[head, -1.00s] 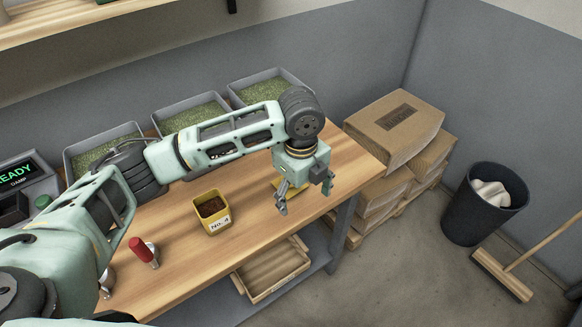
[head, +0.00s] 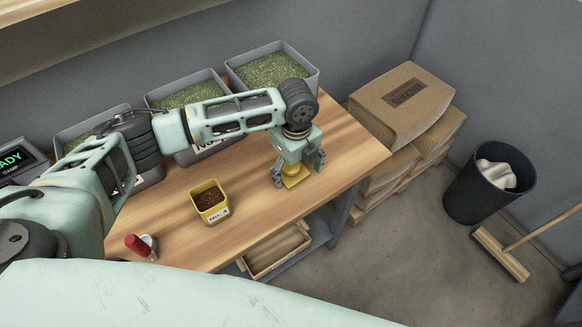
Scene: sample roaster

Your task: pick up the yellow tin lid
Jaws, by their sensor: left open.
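The yellow tin lid (head: 292,180) lies on the wooden table near its right end, partly hidden by my left gripper. My left gripper (head: 298,180) points down over the lid with its fingers apart, one to the left and one to the right of it. I cannot tell whether a finger touches the lid. An open yellow tin (head: 210,203) with brown contents and a label stands upright on the table, left of the lid. My right gripper is not in view.
Grey bins of green beans (head: 270,70) line the back of the table (head: 180,232). A red-handled tool (head: 138,245) stands at the front left. Stacked sacks (head: 402,100) and a black waste bin (head: 490,190) are on the right. The table between tin and lid is clear.

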